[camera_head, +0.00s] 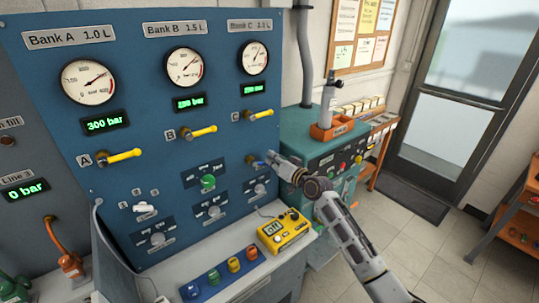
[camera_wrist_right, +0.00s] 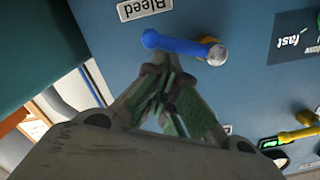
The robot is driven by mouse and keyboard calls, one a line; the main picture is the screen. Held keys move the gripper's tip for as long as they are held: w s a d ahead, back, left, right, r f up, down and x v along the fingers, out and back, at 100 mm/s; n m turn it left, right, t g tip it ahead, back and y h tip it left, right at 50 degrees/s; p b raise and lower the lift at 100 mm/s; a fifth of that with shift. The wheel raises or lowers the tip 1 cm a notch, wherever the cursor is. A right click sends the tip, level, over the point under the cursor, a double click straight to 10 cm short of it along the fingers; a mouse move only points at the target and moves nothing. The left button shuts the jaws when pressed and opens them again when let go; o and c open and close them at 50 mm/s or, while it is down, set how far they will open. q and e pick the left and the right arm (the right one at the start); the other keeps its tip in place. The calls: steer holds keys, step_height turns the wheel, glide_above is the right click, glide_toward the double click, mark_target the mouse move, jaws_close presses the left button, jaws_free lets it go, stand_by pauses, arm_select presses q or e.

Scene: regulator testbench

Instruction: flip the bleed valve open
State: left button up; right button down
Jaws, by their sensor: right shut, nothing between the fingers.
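The bleed valve is a blue lever with a silver hub (camera_wrist_right: 180,46) on the blue panel, below the "Bleed" label (camera_wrist_right: 142,8) in the right wrist view. The lever lies roughly crosswise in that view. In the head view it is a small blue piece (camera_head: 258,164) at the panel's right side, partly hidden by my gripper. My right gripper (camera_wrist_right: 165,68) is shut and empty, its fingertips close beside the lever. Whether they touch it I cannot tell. In the head view the same gripper (camera_head: 274,159) is close to the panel. My left gripper is not in view.
Yellow levers A (camera_head: 124,156), B (camera_head: 200,132) and C (camera_head: 259,115) stick out from the panel. A green selector knob (camera_head: 208,182) is left of my gripper. A yellow meter (camera_head: 285,231) sits on the shelf below. A teal cabinet (camera_head: 312,130) stands to the right.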

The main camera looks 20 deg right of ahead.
step_height(320, 180, down, 6)
steer(key=a+m, duration=0.2)
steer(key=m, duration=1)
steer(key=shift+s+a+y, duration=0.3)
steer(key=shift+s, duration=0.15)
steer(key=shift+f, duration=0.1)
